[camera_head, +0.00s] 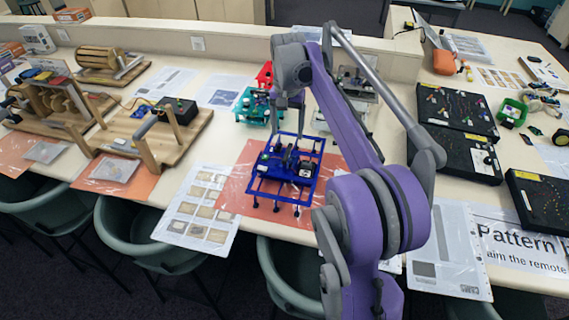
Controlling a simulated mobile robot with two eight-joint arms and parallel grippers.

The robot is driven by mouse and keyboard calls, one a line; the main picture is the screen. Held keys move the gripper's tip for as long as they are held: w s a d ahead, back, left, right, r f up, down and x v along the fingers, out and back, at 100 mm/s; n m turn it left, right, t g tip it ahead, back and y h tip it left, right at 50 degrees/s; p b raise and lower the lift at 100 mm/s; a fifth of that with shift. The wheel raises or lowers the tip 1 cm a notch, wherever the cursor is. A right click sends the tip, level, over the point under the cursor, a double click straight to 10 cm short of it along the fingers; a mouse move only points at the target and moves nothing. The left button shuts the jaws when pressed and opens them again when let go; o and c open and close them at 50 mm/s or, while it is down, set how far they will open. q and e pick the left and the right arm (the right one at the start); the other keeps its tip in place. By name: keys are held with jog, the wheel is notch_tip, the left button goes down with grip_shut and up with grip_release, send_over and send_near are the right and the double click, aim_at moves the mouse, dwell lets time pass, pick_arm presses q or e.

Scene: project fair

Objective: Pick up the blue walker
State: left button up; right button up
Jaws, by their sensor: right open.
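The blue walker (287,183), an open blue frame with dark parts on top and thin legs, stands on an orange sheet near the table's front edge. My right gripper (288,118) hangs from the purple arm, pointing down above the walker's far side. It is open and small in the picture, with its fingertips hard to make out. I cannot tell whether it touches the walker. My left gripper is not in view.
A teal walker (251,106) and a red one (265,75) stand behind. A grey model (357,84) is behind my arm. Wooden machines (150,133) fill the left, black boards (455,111) the right. A sheet of pictures (197,209) lies left of the blue walker. Green chairs line the front edge.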

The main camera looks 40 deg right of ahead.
aim_at(289, 151)
notch_tip(289, 151, down, 4)
jog(key=shift+s+f, duration=0.1)
jog(key=shift+d+f, duration=0.15)
jog(key=shift+f, duration=1.4)
jog(key=shift+d+f, duration=0.1)
jog(key=shift+f, duration=1.4)
grip_shut()
